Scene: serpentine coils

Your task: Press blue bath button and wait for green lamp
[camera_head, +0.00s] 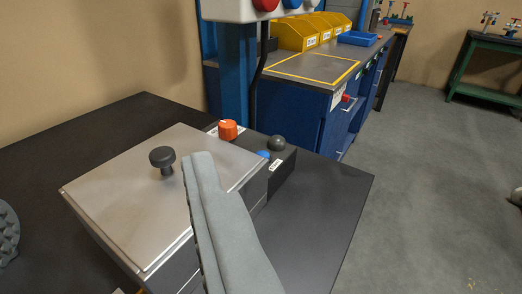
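The blue bath button (263,154) is small and sits on a dark control box (283,170) at the right side of a metal-lidded bath (125,205). Just behind it is a grey dome lamp (277,143), which shows no green light. An orange knob (228,130) stands to the left on the same side. My gripper (100,182) appears open and empty, with one long grey finger in front of the bath and a ridged grey finger part at the left edge. The right finger's tip is left of the button in the picture, and the finger hides part of the bath's right side.
The lid has a black knob (162,158). The dark bench (320,205) is clear at right. A blue post (237,75) carries a panel above. Behind are a blue workbench (300,115) with yellow bins (297,33) and a blue tray (357,38). Grey floor is open at right.

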